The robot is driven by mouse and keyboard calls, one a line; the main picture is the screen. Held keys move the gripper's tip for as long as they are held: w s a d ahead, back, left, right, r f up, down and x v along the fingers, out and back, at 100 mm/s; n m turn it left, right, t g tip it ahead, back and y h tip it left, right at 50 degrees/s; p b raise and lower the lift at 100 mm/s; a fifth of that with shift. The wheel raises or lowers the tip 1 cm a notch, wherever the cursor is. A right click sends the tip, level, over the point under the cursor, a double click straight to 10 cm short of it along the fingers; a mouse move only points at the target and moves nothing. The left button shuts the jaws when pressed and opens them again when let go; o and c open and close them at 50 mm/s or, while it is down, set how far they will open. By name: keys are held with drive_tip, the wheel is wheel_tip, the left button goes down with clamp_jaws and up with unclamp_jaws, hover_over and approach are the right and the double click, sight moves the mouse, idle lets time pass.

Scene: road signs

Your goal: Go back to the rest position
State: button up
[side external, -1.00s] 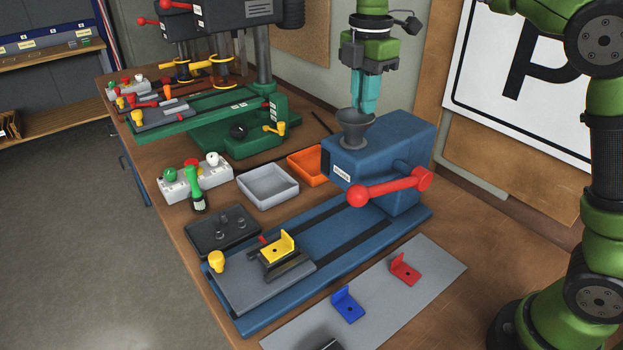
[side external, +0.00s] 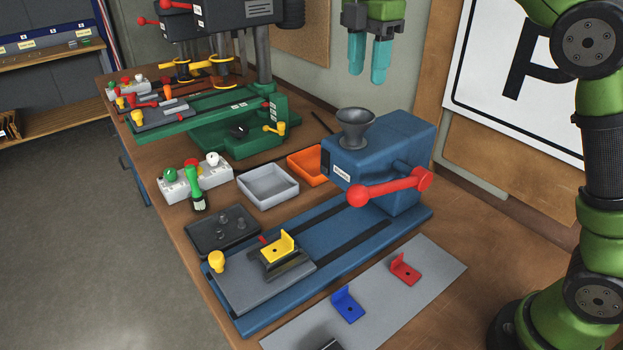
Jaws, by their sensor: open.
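My gripper (side external: 367,62) is at the top of the side external view, with its two teal fingers apart and nothing between them. It hangs in the air above and behind the dark grey funnel (side external: 355,128), clear of it. The funnel sits on top of the blue machine (side external: 400,145), which has a red-knobbed lever (side external: 390,188) on its side. My wrist is cut off by the top edge of the picture.
A yellow bracket (side external: 278,248) sits in the clamp on the machine's bed. Blue (side external: 347,304) and red (side external: 405,268) brackets lie on a grey mat (side external: 440,270). Grey (side external: 267,187) and orange (side external: 306,167) trays stand left of the machine. A green machine (side external: 250,140) stands behind. A white sign (side external: 490,80) is at right.

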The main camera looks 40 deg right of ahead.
drive_tip(key=shift+r, duration=0.8)
drive_tip(key=f+m, duration=0.2)
drive_tip(key=m, duration=0.1)
drive_tip(key=d+f+m, duration=0.1)
drive_tip(key=m, duration=0.1)
drive_tip(key=shift+w+d+f+t, duration=0.1)
drive_tip(key=shift+w+f+t, duration=0.1)
drive_tip(key=shift+w+t, duration=0.15)
drive_tip(key=s+f+m+t+y, duration=0.1)
drive_tip(key=s+f+m+t, duration=0.2)
drive_tip(key=s+m, duration=0.5)
drive_tip(key=s+f+m+t+y, duration=0.1)
drive_tip(key=s+f+m+t, duration=0.2)
drive_tip(key=s, duration=0.9)
wheel_tip(320, 180, down, 4)
drive_tip(key=m, duration=0.5)
drive_tip(key=shift+r+m, duration=0.25)
drive_tip(key=shift+m, duration=0.15)
